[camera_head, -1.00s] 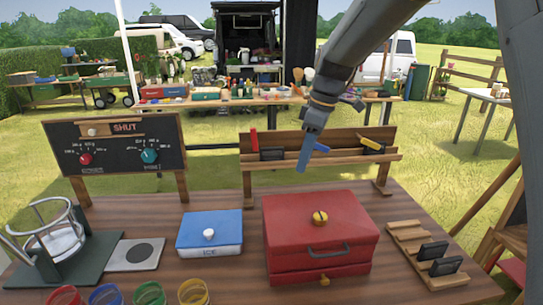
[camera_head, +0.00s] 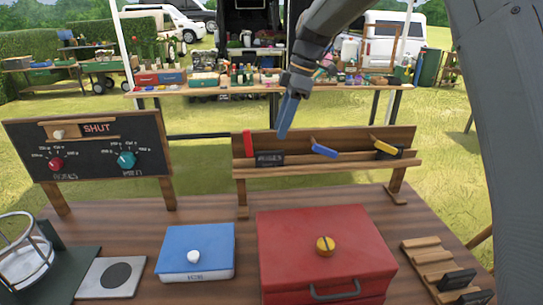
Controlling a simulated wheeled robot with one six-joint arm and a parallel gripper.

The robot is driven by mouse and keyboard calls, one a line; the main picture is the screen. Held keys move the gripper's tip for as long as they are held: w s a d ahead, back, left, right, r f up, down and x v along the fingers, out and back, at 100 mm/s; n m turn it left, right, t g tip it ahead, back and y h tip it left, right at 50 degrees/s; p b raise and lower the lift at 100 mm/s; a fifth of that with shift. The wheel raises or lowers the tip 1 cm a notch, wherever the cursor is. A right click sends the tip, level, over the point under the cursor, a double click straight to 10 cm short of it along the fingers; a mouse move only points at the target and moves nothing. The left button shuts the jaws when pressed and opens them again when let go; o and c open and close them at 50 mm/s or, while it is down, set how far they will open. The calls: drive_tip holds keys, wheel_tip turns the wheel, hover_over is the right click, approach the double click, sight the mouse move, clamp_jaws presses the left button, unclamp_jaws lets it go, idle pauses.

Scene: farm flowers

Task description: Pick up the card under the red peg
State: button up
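A wooden rack (camera_head: 300,172) stands at the back of the table. A red peg (camera_head: 248,143) stands upright at its left end. A small dark card with faint lettering (camera_head: 270,159) rests on the ledge just right of the red peg's lower end. A blue peg (camera_head: 324,151) is tilted at the rack's middle. A yellow peg (camera_head: 385,147) is tilted at the right, with another dark card (camera_head: 397,152) partly behind it. My gripper (camera_head: 285,118) points down, its blue fingers apart from the card, above and slightly right of it in the picture. The fingers overlap, hiding any gap.
A red box (camera_head: 315,240) with a yellow knob and a blue box (camera_head: 197,251) stand in front of the rack. A dial board marked SHUT (camera_head: 92,155) is at left. A wooden holder with dark cards (camera_head: 440,265) is at right.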

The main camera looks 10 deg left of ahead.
sight(270, 152)
drive_tip(key=p+x, duration=0.1)
drive_tip(key=x, duration=0.1)
drive_tip(key=p+x, duration=0.1)
drive_tip(key=x, duration=0.1)
drive_tip(key=a+p+x, duration=0.1)
drive_tip(key=x, duration=0.1)
drive_tip(key=shift+s+f, duration=0.15)
drive_tip(key=shift+s, duration=0.3)
drive_tip(key=shift+f, duration=0.3)
drive_tip(key=shift+c, duration=0.4)
clamp_jaws()
